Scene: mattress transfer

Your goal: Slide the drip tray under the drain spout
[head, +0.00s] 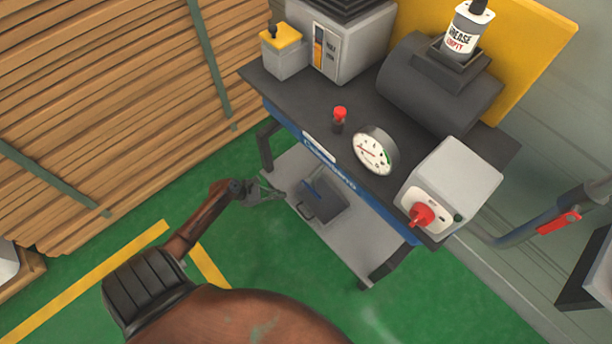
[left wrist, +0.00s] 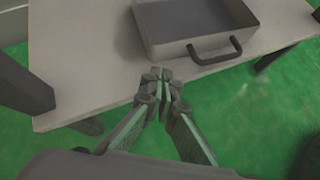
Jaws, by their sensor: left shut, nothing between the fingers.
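The drip tray (head: 330,206), a grey open box, sits on the low shelf under the machine. It shows closer in the left wrist view (left wrist: 178,46), with a dark loop handle (left wrist: 222,52) on its near side. A small blue part (head: 312,188) shows over the tray in the head view; I cannot tell whether it is the drain spout. My left gripper (head: 280,193) is shut and empty at the shelf's near edge, apart from the handle. In the left wrist view its fingertips (left wrist: 162,76) point toward the tray. My right gripper is out of view.
The light grey shelf (left wrist: 85,60) has bare room left of the tray, with dark legs (left wrist: 22,88) at its corners. The machine's dark top (head: 300,100) overhangs it. Stacked planks (head: 100,110) stand at left. The green floor in front is clear.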

